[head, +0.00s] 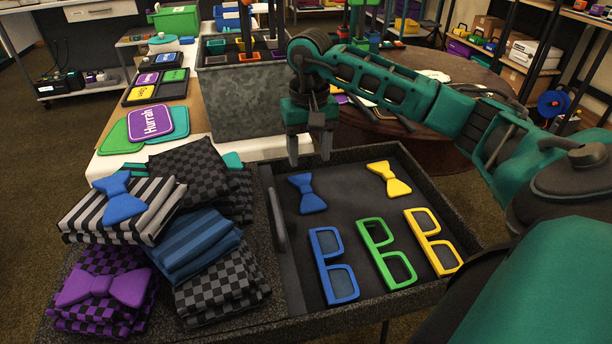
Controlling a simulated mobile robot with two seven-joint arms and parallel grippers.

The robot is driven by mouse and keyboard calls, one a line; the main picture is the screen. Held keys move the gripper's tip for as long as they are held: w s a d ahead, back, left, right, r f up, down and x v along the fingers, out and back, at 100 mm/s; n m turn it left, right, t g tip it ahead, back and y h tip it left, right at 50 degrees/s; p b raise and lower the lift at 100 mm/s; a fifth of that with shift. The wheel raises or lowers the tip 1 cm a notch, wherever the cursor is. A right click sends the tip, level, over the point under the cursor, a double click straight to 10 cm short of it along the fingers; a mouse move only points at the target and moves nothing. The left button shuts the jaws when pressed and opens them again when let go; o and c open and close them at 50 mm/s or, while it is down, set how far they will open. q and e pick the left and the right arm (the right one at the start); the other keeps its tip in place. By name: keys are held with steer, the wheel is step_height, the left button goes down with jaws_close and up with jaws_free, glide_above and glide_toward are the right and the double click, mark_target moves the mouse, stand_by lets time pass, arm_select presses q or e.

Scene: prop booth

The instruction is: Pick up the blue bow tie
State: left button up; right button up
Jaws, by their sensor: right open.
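A blue bow tie (307,193) lies in the dark tray (284,274), near its back left. A second blue bow tie (121,198) lies on a folded black-and-white striped cloth (78,214) on top of the stacks at the left. My right gripper (310,160) points down with its fingers apart and nothing between them. In the picture it is just above the bow tie in the tray, seemingly apart from it; the exact height is hard to tell. My left gripper is not in view.
A yellow bow tie (388,179) and blue (312,242), green (362,228) and yellow (409,224) glasses frames share the tray. A raised divider (277,219) stands at its left. A purple bow tie (104,287) lies at front left. A grey metal bin (240,104) stands behind.

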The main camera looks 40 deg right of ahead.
glide_above(306, 188)
step_height(306, 188, down, 4)
steer(key=shift+s+d+f+b, duration=0.15)
steer(key=shift+f+b, duration=0.05)
steer(key=shift+b, duration=0.2)
step_height(306, 188, down, 4)
steer(key=shift+r+b, duration=0.15)
steer(key=shift+b, duration=0.4)
steer(key=shift+f, duration=0.3)
steer(key=shift+c, duration=0.4)
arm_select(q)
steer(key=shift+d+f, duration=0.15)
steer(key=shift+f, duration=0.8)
arm_select(e)
jaws_close()
